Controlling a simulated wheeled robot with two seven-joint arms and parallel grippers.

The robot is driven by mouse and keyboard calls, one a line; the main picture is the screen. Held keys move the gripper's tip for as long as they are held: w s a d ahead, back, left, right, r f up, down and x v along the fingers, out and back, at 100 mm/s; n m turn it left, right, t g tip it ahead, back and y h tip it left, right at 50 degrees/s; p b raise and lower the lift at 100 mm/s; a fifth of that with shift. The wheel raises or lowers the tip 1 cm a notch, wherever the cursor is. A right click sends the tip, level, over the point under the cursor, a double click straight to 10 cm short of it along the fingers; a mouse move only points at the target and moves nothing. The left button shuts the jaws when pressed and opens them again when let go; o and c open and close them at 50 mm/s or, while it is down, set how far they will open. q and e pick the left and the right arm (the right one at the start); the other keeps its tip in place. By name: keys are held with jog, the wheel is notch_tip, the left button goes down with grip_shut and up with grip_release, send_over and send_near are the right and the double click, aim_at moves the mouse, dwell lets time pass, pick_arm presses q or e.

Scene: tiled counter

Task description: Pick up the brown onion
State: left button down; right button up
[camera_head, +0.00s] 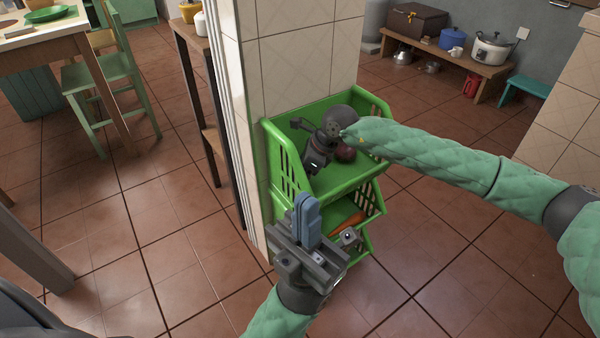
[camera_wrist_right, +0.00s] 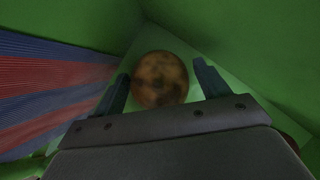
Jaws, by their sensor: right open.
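The brown onion (camera_wrist_right: 160,80) is round, mottled brown and dark, and lies on the green floor of the basket in the right wrist view. My right gripper (camera_wrist_right: 161,70) is open, with one finger on each side of the onion; I cannot tell whether they touch it. In the head view my right arm reaches into the top basket of the green rack (camera_head: 338,197), and its wrist and gripper hide the onion there. My left gripper (camera_head: 306,215) has its blue fingers together, empty, in front of the rack.
A dark reddish round item (camera_head: 345,152) lies in the top basket. A striped red and blue surface (camera_wrist_right: 50,95) is left of the gripper in the wrist view. Orange produce (camera_head: 347,224) shows in the lower basket. A tiled pillar (camera_head: 300,60) stands behind the rack.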

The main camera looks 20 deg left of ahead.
jog(key=shift+c, duration=0.4)
jog(key=c, duration=0.7)
